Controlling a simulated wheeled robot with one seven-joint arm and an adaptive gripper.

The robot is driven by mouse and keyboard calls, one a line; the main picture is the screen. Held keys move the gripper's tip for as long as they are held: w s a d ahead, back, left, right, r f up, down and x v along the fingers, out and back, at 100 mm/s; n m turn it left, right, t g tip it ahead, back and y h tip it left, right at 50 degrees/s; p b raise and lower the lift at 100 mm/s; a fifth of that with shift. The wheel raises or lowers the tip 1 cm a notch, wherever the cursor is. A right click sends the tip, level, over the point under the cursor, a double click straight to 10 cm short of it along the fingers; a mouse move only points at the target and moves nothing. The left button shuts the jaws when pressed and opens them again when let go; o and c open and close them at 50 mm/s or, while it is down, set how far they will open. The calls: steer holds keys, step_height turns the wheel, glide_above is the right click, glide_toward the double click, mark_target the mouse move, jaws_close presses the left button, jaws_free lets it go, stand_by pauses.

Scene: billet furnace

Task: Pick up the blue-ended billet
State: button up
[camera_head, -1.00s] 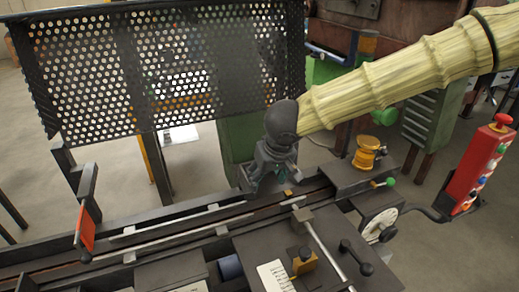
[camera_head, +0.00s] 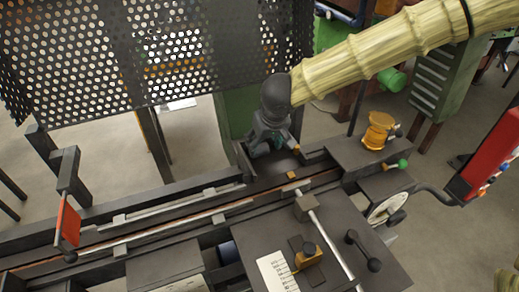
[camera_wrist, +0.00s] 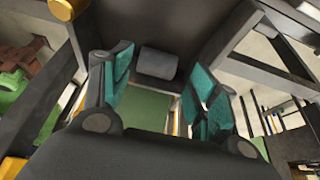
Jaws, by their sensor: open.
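My gripper (camera_head: 272,155) is open at the back edge of the machine bed, in front of the mesh guard. In the wrist view my gripper (camera_wrist: 163,85) shows two fingers with teal pads standing wide apart. A short dark grey rounded block (camera_wrist: 158,62) shows in the gap between them, against a dark surface; I cannot tell whether it is the billet. No blue end shows on it. In the head view my gripper hides what is directly behind it. I cannot clearly make out a blue-ended billet in either view.
The perforated guard (camera_head: 150,55) stands behind the bed. Long rails (camera_head: 160,222) run to the left. An orange-red plate (camera_head: 67,222) stands at the left, a brass knob (camera_head: 378,132) at the right. A red control box (camera_head: 490,165) is at the far right.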

mark_target(261, 148)
steer(key=shift+w+a+f, duration=0.1)
steer(key=shift+w+f, duration=0.75)
steer(key=shift+f, duration=0.05)
steer(key=shift+s+a+f+p, duration=0.1)
steer(key=shift+a+f+p, duration=0.05)
steer(key=shift+f+p, duration=0.35)
steer(key=shift+w+x, duration=0.25)
steer(key=shift+x, duration=0.9)
steer(key=shift+s+r, duration=0.2)
steer(key=shift+s, duration=0.05)
steer(key=shift+w+f, duration=0.1)
steer(key=c, duration=1.2)
